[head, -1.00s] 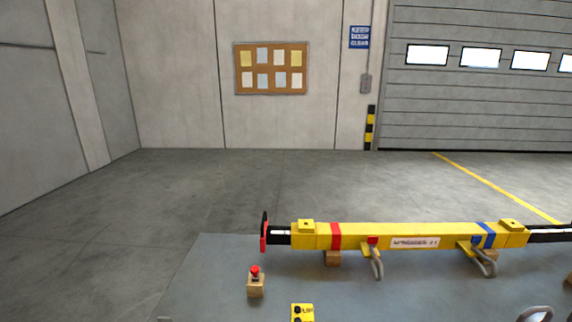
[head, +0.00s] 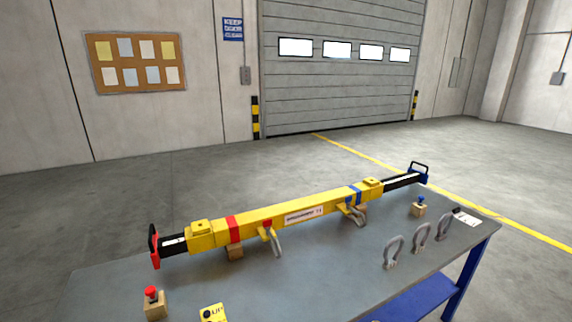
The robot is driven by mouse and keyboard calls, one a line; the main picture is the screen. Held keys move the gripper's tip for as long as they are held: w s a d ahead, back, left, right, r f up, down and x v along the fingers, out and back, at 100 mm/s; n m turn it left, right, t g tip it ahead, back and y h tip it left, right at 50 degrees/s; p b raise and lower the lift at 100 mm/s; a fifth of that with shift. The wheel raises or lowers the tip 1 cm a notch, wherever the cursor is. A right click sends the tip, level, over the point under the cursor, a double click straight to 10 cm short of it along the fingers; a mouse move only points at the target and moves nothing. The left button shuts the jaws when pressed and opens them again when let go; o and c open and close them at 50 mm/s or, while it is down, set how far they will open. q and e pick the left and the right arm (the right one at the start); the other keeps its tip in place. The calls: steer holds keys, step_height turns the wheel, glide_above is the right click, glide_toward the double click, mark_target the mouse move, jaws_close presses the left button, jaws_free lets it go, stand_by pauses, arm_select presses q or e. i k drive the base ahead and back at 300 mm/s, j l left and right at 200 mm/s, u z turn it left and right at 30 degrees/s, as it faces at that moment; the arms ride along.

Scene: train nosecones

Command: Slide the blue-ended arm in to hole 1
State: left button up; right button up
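A yellow spreader beam (head: 285,213) lies across the table on wooden blocks. At its right end, past a blue band (head: 354,194), a black arm (head: 402,181) with a blue end (head: 424,175) and a black handle sticks out of the beam. At its left end a shorter black arm (head: 174,243) with a red end plate (head: 154,246) sticks out. Hole numbers are too small to read. A blue-topped pin in a wooden block (head: 418,209) stands near the blue end, and a red-topped one (head: 154,303) near the red end. Neither gripper shows in the head view.
The grey table (head: 330,270) has a blue frame. Several grey shackles (head: 394,251) stand at its right front, beside a small white and black item (head: 466,217). A yellow box (head: 213,313) with black buttons sits at the front. The floor behind the table is clear.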

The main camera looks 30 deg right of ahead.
mark_target(413, 176)
steer(key=z, duration=1.75)
